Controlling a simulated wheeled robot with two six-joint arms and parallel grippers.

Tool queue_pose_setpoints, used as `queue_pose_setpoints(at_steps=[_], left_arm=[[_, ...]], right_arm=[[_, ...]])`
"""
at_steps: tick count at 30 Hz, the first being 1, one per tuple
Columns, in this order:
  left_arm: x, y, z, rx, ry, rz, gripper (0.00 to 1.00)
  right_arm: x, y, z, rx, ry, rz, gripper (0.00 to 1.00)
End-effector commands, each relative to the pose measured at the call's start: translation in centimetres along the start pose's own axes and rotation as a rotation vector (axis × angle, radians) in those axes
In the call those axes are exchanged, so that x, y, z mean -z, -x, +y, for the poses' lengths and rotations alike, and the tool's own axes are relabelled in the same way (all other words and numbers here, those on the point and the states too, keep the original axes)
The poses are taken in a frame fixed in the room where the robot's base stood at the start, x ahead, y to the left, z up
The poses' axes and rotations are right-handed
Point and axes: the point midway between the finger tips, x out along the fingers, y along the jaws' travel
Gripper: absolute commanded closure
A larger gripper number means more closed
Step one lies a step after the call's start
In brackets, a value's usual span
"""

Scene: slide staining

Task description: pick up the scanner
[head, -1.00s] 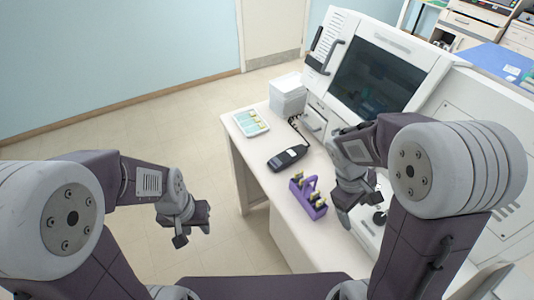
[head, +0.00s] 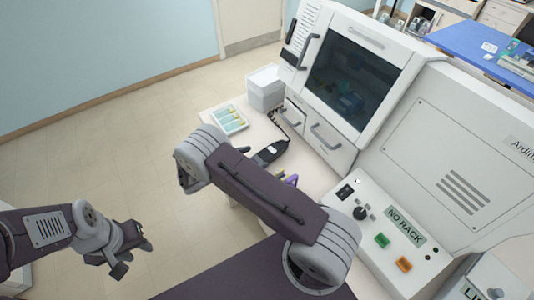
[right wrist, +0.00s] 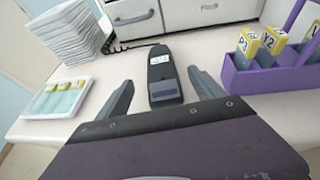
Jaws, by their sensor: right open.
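The scanner (head: 270,153) is a dark handheld device with a coiled cord, lying on the white table. In the right wrist view the scanner (right wrist: 162,72) lies lengthwise ahead, with a light label on it. My right gripper (right wrist: 160,80) is open and empty. Its two fingers appear on either side of the scanner's near end; whether they are level with it I cannot tell. My left gripper (head: 130,257) hangs over the floor at lower left, fingers apart and empty, away from the table.
A purple rack (right wrist: 262,78) with yellow-capped slide holders stands right of the scanner. A white tray (head: 229,120) with yellow-green items lies left. Bare tabletop surrounds the scanner.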

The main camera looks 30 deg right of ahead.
Motion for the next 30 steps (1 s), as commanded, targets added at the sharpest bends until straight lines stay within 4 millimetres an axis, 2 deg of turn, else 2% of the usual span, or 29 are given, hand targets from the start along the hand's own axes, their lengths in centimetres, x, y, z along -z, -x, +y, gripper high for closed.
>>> queue_pose_setpoints(at_steps=[5,9,14,18,25,30], left_arm=[[0.2,1.6,0.0,0.0,0.0,0.0,0.64],[0.2,1.8,0.0,0.0,0.0,0.0,0.64],[0.4,4.0,0.1,0.0,0.0,0.0,0.64],[0.4,4.1,0.1,0.0,0.0,0.0,0.64],[0.4,4.0,0.1,0.0,0.0,0.0,0.64],[0.4,4.0,0.1,0.0,0.0,0.0,0.64]], right_arm=[[-0.3,-2.7,-0.2,0.005,0.001,0.001,0.22],[-0.2,-3.5,-0.2,0.003,0.0,0.001,0.22],[-0.4,-6.2,-0.8,0.007,0.0,0.002,0.22],[0.0,-8.1,-0.7,0.005,-0.001,0.002,0.22],[0.2,-8.4,-0.6,0.002,-0.002,0.002,0.22],[0.2,-8.3,-0.6,0.002,-0.002,0.002,0.69]])
